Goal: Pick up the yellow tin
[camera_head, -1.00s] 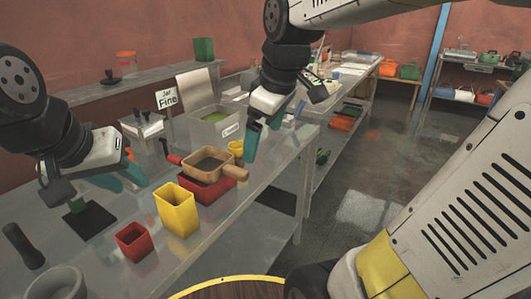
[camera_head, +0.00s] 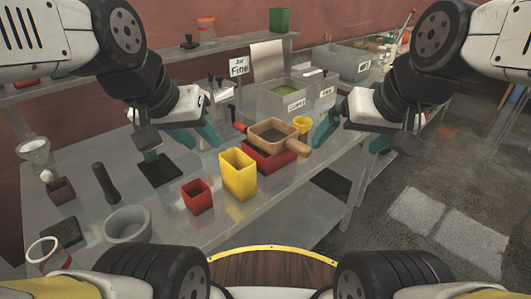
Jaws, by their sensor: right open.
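The yellow tin (camera_head: 238,178) is an open, square-topped upright box on the metal bench, between a small red tin (camera_head: 196,197) and a red tray (camera_head: 270,160). My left gripper (camera_head: 195,138) is above the bench, up and left of the yellow tin in the picture, with its teal fingers apart and nothing seen between them. My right gripper (camera_head: 350,135) is to the right of the tin, beyond the wooden-handled sieve, open and empty. Neither gripper touches the yellow tin.
A brown sieve (camera_head: 272,134) rests on the red tray, with a small yellow cup (camera_head: 303,125) behind. A grey bowl (camera_head: 127,224) and dark pestle (camera_head: 105,182) stand left. Grey bins (camera_head: 290,100) and a "Jar Fine" sign (camera_head: 239,67) are behind. Bench space before the tray is clear.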

